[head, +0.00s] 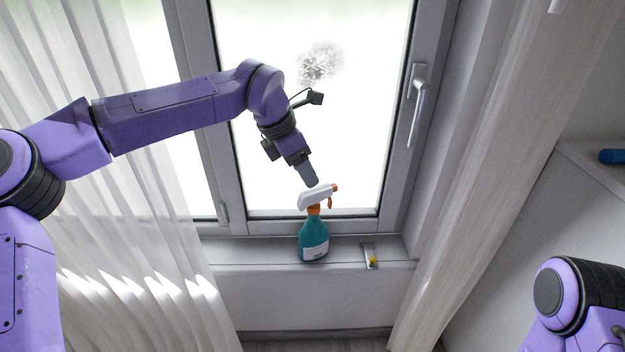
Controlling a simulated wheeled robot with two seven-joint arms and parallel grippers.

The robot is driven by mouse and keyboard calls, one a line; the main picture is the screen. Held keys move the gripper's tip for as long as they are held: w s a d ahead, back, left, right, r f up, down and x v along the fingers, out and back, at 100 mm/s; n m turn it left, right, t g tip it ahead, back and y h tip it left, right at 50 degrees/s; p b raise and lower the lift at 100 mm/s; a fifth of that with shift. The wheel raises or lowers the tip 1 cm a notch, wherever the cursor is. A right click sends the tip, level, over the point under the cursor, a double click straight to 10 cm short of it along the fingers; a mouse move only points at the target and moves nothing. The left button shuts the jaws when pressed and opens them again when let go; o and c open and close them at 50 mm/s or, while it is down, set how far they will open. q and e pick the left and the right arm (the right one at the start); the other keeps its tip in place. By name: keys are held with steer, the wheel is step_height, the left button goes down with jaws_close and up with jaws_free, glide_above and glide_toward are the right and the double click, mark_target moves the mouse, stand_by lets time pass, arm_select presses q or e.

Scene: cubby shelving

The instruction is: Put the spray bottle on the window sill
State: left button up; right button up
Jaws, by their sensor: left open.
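The spray bottle (313,240) has a teal body, a pale label and a white and orange spray head. It stands upright on the window sill (270,253), near the glass. My left gripper (311,181) is just above the spray head, pointing down at it. It is open; its fingers overlap in this view, and I cannot tell whether they touch the bottle. My right gripper is out of view; only part of my right arm shows at the lower right.
A small item with a yellow part (371,258) lies on the sill right of the bottle. A window handle (416,105) sticks out at the right. Sheer curtains hang on the left (130,250) and right (480,150). A blue object (612,156) rests on a shelf at far right.

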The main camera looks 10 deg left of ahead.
arm_select(q)
steer(key=v, duration=0.4)
steer(key=shift+r+p, duration=0.15)
steer(key=shift+p, duration=0.2)
stand_by(0.9)
